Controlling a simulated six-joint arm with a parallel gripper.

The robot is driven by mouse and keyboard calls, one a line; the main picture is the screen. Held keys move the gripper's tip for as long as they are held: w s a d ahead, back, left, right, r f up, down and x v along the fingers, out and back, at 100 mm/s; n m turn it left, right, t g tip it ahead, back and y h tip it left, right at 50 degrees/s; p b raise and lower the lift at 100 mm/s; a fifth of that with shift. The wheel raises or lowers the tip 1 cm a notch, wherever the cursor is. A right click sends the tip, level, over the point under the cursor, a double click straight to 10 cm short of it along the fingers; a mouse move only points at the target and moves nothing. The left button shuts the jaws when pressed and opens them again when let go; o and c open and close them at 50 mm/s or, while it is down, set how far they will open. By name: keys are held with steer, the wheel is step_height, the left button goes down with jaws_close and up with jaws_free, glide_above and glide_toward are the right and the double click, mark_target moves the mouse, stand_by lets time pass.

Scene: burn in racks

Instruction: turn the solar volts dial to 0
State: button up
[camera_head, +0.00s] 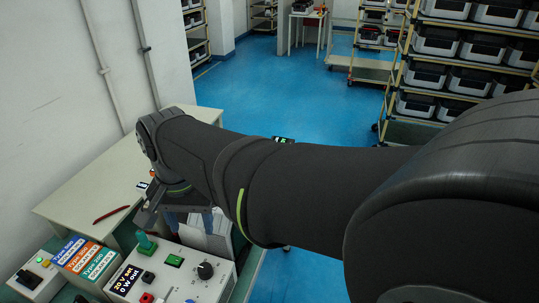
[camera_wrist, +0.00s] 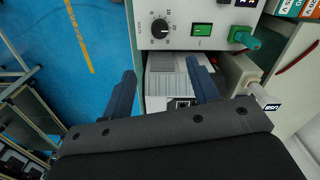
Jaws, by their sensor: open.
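The dial is a round black knob with numbers around it (camera_head: 205,270), on the top of a light grey power box (camera_head: 187,265) at the bottom of the head view. The display on the box (camera_head: 127,280) reads 20 V set and 0 V out. In the wrist view the dial (camera_wrist: 159,28) is at the top middle, with a white pointer mark; its exact setting is too small to read. My gripper (camera_wrist: 161,66) is open and empty. Its two blue fingers point toward the box, and the dial lies beyond the fingertips, apart from them.
A green switch (camera_head: 174,261) and a green plug or lever (camera_head: 146,244) sit on the box near the dial. Colored type labels (camera_head: 85,257) and another control box (camera_head: 38,275) are at left. A red pen (camera_head: 111,214) lies on the table. Racks (camera_head: 455,60) stand at back right.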

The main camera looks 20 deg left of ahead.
mark_target(204, 268)
step_height(204, 268, down, 16)
stand_by(0.4)
steer(key=shift+c, duration=0.2)
steer(key=c, duration=0.9)
